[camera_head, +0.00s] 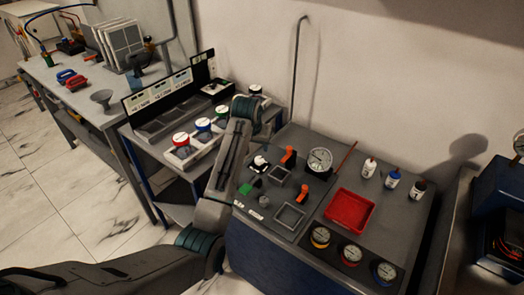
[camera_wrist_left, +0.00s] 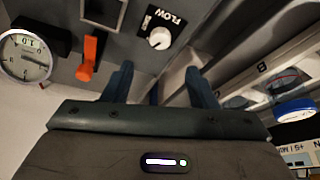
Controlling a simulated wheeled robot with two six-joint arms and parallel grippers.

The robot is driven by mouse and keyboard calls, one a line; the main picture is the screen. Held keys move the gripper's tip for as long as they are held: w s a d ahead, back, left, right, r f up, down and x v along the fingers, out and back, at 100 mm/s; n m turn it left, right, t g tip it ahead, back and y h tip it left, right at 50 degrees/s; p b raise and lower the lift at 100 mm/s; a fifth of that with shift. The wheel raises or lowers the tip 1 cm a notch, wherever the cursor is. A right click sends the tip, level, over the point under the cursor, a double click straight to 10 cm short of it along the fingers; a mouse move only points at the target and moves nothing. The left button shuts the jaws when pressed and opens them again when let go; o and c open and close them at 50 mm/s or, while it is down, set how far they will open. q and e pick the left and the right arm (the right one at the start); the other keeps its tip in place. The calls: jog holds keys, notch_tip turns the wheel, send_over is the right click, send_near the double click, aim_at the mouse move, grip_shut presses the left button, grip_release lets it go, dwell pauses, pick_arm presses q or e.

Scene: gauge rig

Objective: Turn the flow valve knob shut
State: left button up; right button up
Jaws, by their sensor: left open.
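The flow valve knob (camera_wrist_left: 159,38) is small and white, beside a black label reading FLOW, on the grey panel. In the head view the knob (camera_head: 259,163) sits at the panel's back left, just right of my forearm. My left gripper (camera_wrist_left: 160,69) is open and empty. In the wrist view its two fingers stand apart, pointing toward the knob, which shows beyond the gap between their tips. The fingers do not appear to touch it. In the head view my left arm hides these fingers. My right gripper is in no view.
An orange lever (camera_head: 288,155) and a round gauge (camera_head: 320,161) stand right of the knob. Several bottles (camera_head: 392,179) stand at right. A bench with coloured-rim dials (camera_head: 181,140) adjoins at left.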

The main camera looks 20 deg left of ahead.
pick_arm(q)
send_over(259, 159)
jog(key=s, duration=0.3)
jog(key=f, duration=0.4)
jog(key=shift+w+f+p, duration=0.2)
jog(key=shift+f+p, duration=0.15)
jog(key=shift+f, duration=0.05)
jog(key=x, duration=0.4)
jog(key=shift+w+f, duration=0.25)
jog(key=shift+f, duration=0.15)
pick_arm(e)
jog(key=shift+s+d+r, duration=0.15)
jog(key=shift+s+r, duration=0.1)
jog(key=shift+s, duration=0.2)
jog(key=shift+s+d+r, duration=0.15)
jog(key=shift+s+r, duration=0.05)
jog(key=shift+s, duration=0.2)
pick_arm(q)
jog(key=shift+c, duration=0.7)
jog(key=c, duration=0.8)
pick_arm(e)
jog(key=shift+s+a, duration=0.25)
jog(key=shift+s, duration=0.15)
